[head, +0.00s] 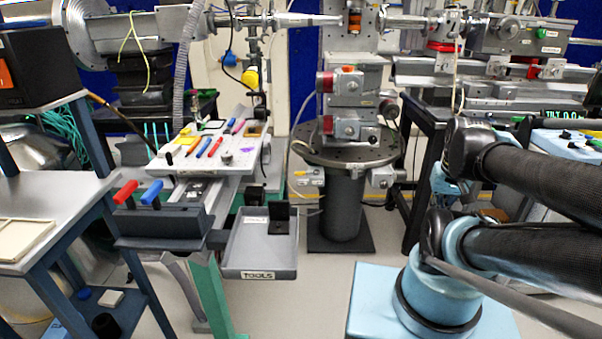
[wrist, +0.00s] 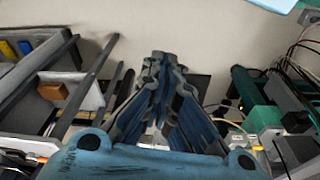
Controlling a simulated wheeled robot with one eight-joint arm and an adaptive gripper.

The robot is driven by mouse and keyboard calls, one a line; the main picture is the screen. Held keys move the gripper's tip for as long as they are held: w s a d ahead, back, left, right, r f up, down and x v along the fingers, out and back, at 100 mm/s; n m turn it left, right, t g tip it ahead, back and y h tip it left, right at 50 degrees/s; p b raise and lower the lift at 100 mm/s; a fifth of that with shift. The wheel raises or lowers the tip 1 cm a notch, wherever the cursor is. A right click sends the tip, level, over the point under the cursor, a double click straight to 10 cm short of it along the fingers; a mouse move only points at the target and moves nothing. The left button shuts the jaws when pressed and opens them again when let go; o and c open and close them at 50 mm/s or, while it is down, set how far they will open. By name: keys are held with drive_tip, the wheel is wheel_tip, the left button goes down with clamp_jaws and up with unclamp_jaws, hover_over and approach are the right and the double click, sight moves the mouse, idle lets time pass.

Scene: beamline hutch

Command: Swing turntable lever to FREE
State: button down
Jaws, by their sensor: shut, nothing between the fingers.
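A round dark turntable-like plate (head: 348,157) sits on a grey pedestal in the middle of the head view, with stacked stages on it. Small boxes with knobs (head: 383,178) sit at its rim. I cannot pick out its lever or any FREE marking for certain. A red handle (head: 125,191) and a blue handle (head: 151,192) stand tilted on a dark block at the left. My gripper (wrist: 160,60) is shut and empty in the wrist view, with pale floor beyond its tips. It is outside the head view, where my arm fills the right side.
A bench with pens and tools (head: 211,146) stands left of the pedestal, above a grey TOOLS tray (head: 258,262). A metal-topped table (head: 62,210) is at the far left. Cables and a green block (wrist: 262,117) lie right of my gripper. Floor shows around the pedestal.

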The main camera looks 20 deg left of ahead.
drive_tip(key=w+a+r+n+t+y, duration=0.1)
drive_tip(key=w+a+r+n+y, duration=0.25)
drive_tip(key=w+a+n, duration=1)
drive_tip(key=n+y, duration=0.2)
drive_tip(key=n, duration=0.6)
approach(302, 174)
drive_tip(key=s+d+r, duration=0.2)
drive_tip(key=s+r, duration=0.2)
drive_tip(key=s, duration=0.2)
drive_tip(key=w+r+x, duration=0.1)
drive_tip(key=w+x, duration=0.1)
drive_tip(key=x, duration=1.1)
drive_tip(key=shift+w+a+r, duration=0.15)
drive_tip(key=shift+w+a, duration=0.15)
drive_tip(key=shift+a, duration=0.05)
drive_tip(key=shift+y, duration=0.25)
